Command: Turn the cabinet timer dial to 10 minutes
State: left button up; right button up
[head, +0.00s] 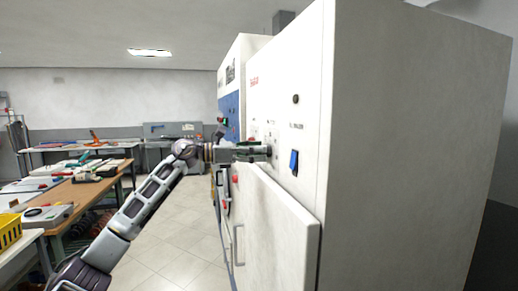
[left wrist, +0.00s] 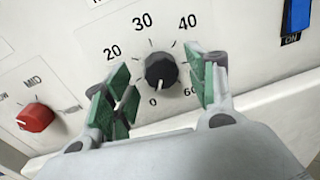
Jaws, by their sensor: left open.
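The white cabinet (head: 283,75) stands on the right, its front panel facing left. In the left wrist view the black timer dial (left wrist: 161,71) sits on the panel; its light pointer mark appears to face down toward 0. The numbers 0, 20, 30, 40 and part of 60 show; 10 and 50 are hidden behind my fingers. My left gripper (left wrist: 163,88) is open, its green pads on either side of the dial with gaps visible. In the head view my left gripper (head: 268,150) reaches the panel from the left, hiding the dial.
A red knob (left wrist: 35,117) is left of the dial and a blue switch (left wrist: 297,14) is at upper right. The cabinet's lower door (head: 275,220) stands ajar below my arm. Wooden tables (head: 75,190) with tools are at left; the floor between is clear.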

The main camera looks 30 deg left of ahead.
pick_arm(q)
jog(key=shift+w+d, duration=0.25)
jog(key=shift+d, duration=0.05)
jog(key=c, duration=1)
jog(key=shift+c, duration=0.2)
